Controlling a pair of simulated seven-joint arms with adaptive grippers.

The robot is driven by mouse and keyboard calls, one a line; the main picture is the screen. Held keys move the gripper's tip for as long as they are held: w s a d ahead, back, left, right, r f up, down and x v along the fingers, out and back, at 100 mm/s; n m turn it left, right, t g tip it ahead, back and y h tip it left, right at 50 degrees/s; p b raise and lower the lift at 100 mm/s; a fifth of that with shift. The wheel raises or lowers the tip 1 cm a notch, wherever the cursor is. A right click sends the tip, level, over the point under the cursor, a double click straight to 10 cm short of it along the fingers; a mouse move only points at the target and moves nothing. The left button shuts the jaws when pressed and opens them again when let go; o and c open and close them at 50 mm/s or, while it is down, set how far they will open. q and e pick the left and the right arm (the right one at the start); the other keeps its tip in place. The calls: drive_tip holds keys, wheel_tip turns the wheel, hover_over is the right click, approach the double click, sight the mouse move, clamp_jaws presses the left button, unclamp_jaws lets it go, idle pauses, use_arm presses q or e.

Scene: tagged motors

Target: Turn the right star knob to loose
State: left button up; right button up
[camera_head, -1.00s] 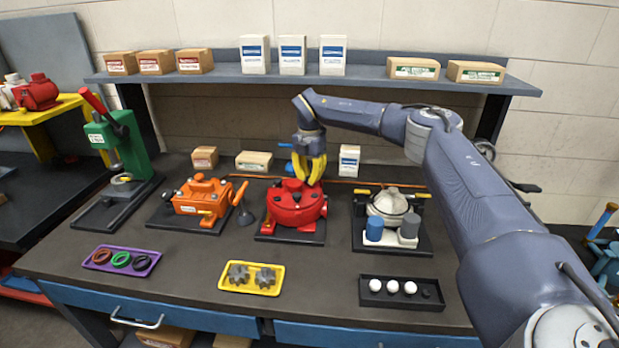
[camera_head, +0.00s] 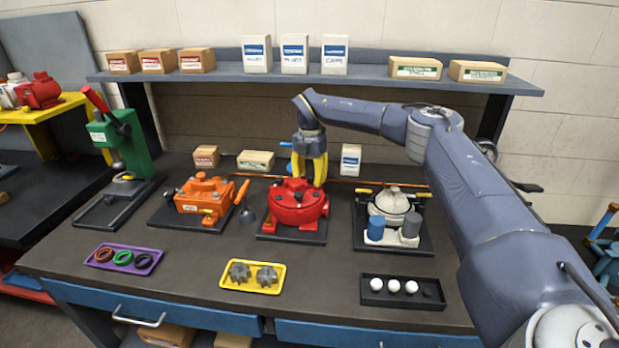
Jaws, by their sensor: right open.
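The red round housing (camera_head: 299,215) stands on a dark base plate in the middle of the bench, with small dark knobs on its top. The knobs are too small to tell their star shape or setting, and the right one is not clear beside the fingers. My right gripper (camera_head: 309,177) comes down from above with yellow fingers at the back of the housing's top. It is open, fingers apart, with nothing seen held. Whether a fingertip touches a knob cannot be told. My left gripper is not in view.
An orange unit (camera_head: 204,198) stands left of the housing, a grey-domed unit (camera_head: 395,205) right. In front lie a purple tray (camera_head: 105,268), a yellow tray (camera_head: 237,285) with gears and a black tray (camera_head: 390,299) with balls. A shelf (camera_head: 370,77) with boxes hangs behind.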

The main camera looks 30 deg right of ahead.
drive_tip(key=shift+d+r, duration=0.1)
wheel_tip(320, 180, up, 12)
idle(0.6)
wheel_tip(320, 180, up, 4)
drive_tip(key=m, duration=0.8)
hover_over(310, 177)
drive_tip(key=f, duration=1)
drive_tip(key=d+f, duration=0.1)
drive_tip(key=f, duration=0.5)
drive_tip(key=shift+c, duration=0.4)
clamp_jaws()
